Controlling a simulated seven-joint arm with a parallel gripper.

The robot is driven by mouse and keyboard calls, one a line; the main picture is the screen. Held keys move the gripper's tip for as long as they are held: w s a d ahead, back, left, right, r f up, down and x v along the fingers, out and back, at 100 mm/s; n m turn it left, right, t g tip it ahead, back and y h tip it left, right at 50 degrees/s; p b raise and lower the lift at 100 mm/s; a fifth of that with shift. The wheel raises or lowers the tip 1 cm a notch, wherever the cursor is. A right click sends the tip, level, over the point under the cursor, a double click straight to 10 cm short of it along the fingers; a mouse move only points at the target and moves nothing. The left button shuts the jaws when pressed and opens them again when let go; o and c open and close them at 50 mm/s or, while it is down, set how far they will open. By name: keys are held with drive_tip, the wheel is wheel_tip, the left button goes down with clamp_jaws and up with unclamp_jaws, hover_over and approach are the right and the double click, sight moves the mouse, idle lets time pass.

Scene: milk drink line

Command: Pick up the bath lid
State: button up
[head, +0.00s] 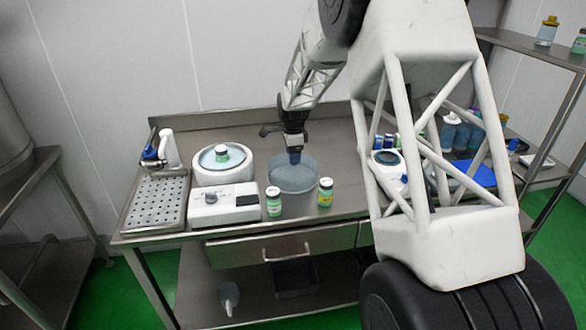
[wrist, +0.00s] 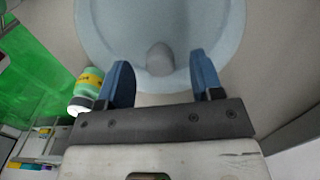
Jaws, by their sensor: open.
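My gripper (head: 294,158) is over the lid, pointing down. In the wrist view its two blue fingers (wrist: 163,75) are open and apart, with the knob showing between and just beyond them. Nothing is held. The exact height gap between fingertips and knob cannot be told.
Two green jars stand in front of the bath, left (head: 273,203) and right (head: 325,193). A white round device (head: 222,173) with a jar on top and a white box (head: 224,205) stand to the left. A perforated tray (head: 156,203) lies farther left. My arm hides part of the right side.

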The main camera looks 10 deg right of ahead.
drive_tip(key=shift+f, duration=1.05)
drive_tip(key=shift+c, duration=0.3)
clamp_jaws()
drive_tip(key=shift+r, duration=0.1)
drive_tip(key=shift+r, duration=4.95)
drive_tip(key=shift+n, duration=0.3)
